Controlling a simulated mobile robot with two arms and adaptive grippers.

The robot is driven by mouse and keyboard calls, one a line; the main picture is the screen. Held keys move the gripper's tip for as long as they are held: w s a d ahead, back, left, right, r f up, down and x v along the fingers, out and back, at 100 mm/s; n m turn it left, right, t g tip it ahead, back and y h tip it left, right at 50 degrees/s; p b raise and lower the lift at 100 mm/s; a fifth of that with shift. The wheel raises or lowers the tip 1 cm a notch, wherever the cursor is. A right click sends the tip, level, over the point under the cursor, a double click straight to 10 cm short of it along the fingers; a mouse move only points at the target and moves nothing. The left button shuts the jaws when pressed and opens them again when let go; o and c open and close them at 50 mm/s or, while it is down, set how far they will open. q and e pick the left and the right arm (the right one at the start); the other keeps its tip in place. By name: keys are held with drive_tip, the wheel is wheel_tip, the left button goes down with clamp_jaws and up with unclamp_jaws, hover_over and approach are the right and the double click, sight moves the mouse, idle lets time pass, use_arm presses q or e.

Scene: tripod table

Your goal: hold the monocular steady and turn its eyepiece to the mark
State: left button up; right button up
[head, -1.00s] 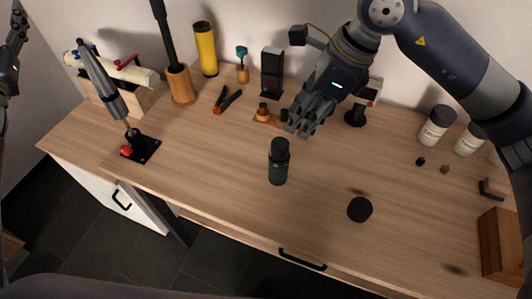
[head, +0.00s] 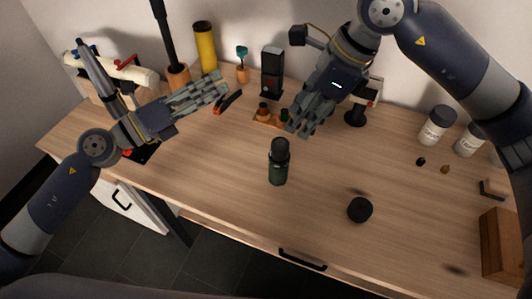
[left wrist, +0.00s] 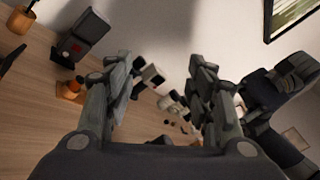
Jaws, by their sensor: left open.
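The monocular (head: 278,172), a dark green tube with a black eyepiece (head: 280,145) on top, stands upright in the middle of the wooden table. No mark on it is readable at this size. My left gripper (head: 224,88) is open and empty, above the back left of the table and apart from the monocular. Its two fingers also frame the left wrist view (left wrist: 163,95). My right gripper (head: 298,128) hangs just behind and above the monocular, pointing down; its fingers look close together, and their opening is unclear.
A black round cap (head: 360,210) lies right of the monocular. Behind stand a yellow cylinder (head: 205,48), a black box device (head: 272,72) and a small orange-based stand (head: 264,114). White-labelled jars (head: 436,125) and a wooden box (head: 502,245) are at the right. The front middle is clear.

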sight(270, 172)
use_arm(q)
drive_tip(key=s+d+f+m, duration=0.2)
drive_tip(key=d+f+m, duration=0.1)
drive_tip(key=d+f, duration=0.1)
drive_tip(key=s+d+f+m+g, duration=0.1)
drive_tip(key=s+d+f+m, duration=0.5)
drive_tip(key=d+f, duration=0.1)
drive_tip(key=shift+d+f+g, duration=0.3)
drive_tip(key=shift+d+g, duration=0.05)
drive_tip(key=shift+g, duration=0.05)
drive_tip(key=shift+d+r+m, duration=0.3)
drive_tip(key=shift+d+m, duration=0.1)
drive_tip(key=shift+m, duration=0.1)
drive_tip(key=shift+f, duration=1.2)
wheel_tip(270, 172, down, 5)
drive_tip(key=x, duration=0.7)
drive_tip(key=shift+w+d, duration=0.2)
clamp_jaws()
